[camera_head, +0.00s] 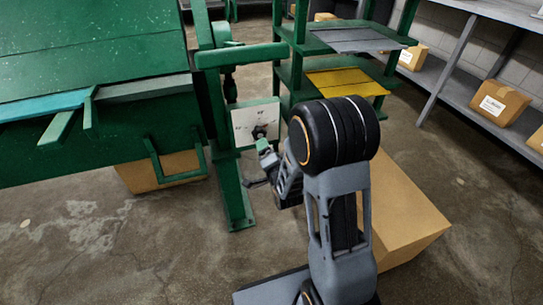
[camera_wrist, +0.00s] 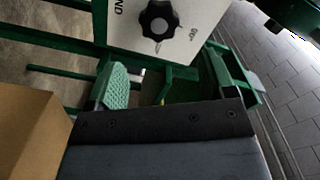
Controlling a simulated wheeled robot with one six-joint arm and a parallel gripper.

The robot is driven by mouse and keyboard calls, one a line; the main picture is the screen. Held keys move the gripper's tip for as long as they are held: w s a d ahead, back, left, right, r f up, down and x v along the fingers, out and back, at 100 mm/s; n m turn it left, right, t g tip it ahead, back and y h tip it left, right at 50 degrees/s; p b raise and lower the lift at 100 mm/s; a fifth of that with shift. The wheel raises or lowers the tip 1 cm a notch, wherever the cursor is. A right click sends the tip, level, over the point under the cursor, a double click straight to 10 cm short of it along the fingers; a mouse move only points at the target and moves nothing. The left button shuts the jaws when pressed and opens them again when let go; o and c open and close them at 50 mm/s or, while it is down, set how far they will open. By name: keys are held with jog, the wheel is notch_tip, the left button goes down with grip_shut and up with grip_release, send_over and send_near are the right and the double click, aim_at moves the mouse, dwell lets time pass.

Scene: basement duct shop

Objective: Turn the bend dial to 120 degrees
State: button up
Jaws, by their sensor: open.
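The bend dial is a black lobed knob (camera_wrist: 158,20) on a white plate (camera_wrist: 120,35) at the top of the wrist view. Part of a word ending in "ND" and a "90°" mark show on the plate; a small pointer shows at the knob's lower edge. In the head view the plate (camera_head: 247,114) hangs on the green machine's right end, with the knob (camera_head: 259,131) partly behind my gripper (camera_head: 264,146). In the wrist view my gripper (camera_wrist: 172,80) is open, its green-padded fingers apart and empty, below the knob. Whether a finger touches the knob is unclear.
The green bending machine (camera_head: 90,60) fills the left, its post (camera_head: 232,190) beside my gripper. A green rack (camera_head: 300,75) with grey and yellow sheets stands behind. A cardboard box (camera_head: 405,215) is right of my arm. Open concrete floor lies at front left.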

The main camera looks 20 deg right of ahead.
jog(key=s+p, duration=0.3)
jog(key=p, duration=0.3)
jog(key=shift+s+p, duration=0.35)
jog(key=shift+p, duration=0.05)
dwell(0.3)
